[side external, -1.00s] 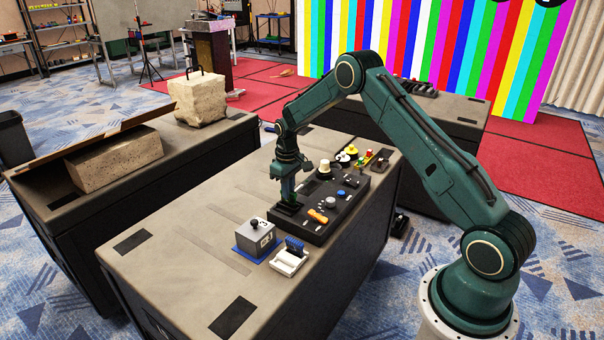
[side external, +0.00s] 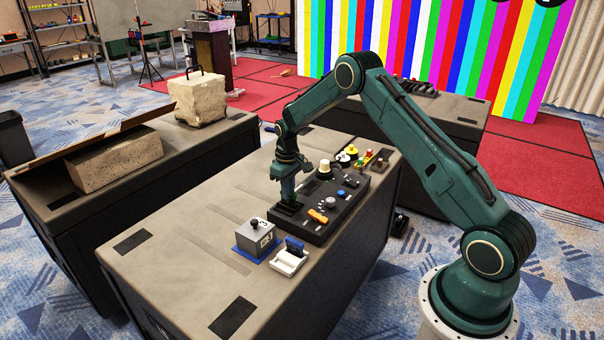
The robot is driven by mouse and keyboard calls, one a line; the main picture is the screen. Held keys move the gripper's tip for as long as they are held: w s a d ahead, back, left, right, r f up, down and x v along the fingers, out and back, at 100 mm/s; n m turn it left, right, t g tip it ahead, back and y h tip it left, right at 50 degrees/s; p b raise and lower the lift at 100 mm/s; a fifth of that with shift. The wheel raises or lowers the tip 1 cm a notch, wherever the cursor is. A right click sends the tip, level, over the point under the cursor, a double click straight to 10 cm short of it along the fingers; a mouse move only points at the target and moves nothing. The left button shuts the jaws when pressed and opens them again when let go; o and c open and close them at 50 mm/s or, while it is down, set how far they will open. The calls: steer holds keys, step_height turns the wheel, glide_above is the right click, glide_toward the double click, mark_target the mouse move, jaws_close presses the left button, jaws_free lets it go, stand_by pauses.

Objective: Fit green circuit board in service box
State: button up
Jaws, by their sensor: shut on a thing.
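My gripper (side external: 288,191) points straight down over the left end of the black service box (side external: 313,229), low at its dark slotted part. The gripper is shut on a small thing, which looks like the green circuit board. The board is mostly hidden by the fingers and too small to make out clearly. I cannot tell how deep it sits in the slot. The box lies flat on the table and carries an orange part (side external: 317,215), a blue knob (side external: 341,195) and a grey round knob (side external: 331,201).
A grey switch box (side external: 256,238) on a blue mat and a white holder with a blue part (side external: 289,259) stand in front of the service box. Yellow, red and white parts (side external: 352,152) lie behind it. The table's left side (side external: 190,220) is clear.

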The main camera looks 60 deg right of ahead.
stand_by(0.3)
steer(key=o, duration=1.1)
steer(key=shift+r, duration=3.95)
